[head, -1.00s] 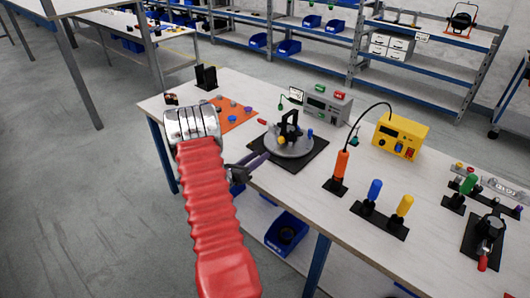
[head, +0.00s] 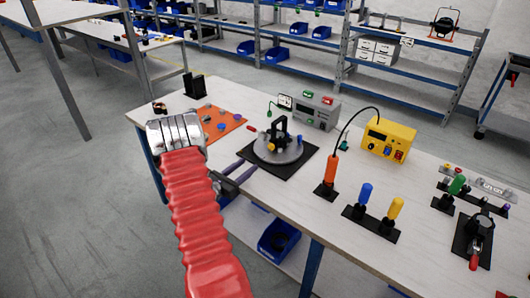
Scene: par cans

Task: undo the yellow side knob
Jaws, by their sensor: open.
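The yellow side knob (head: 271,147) sits low on the near side of a black upright fixture (head: 280,131). The fixture stands on a round grey plate (head: 293,155) over a black square mat (head: 283,170). A red knob (head: 252,129) sticks out at the fixture's left and a blue one (head: 299,139) at its right. My gripper (head: 249,166) is open and empty, with dark purple fingers. In the picture it is left of and below the mat, at the table's front edge, apart from the knob. My red-sleeved arm hides part of the table's left front.
An orange board (head: 226,124) with small knobs lies behind my gripper. A grey box (head: 315,111) and a yellow box (head: 388,139) stand behind. An orange handle (head: 330,171) with a cable stands right of the mat. Blue and yellow handles (head: 396,208) stand nearer the front edge.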

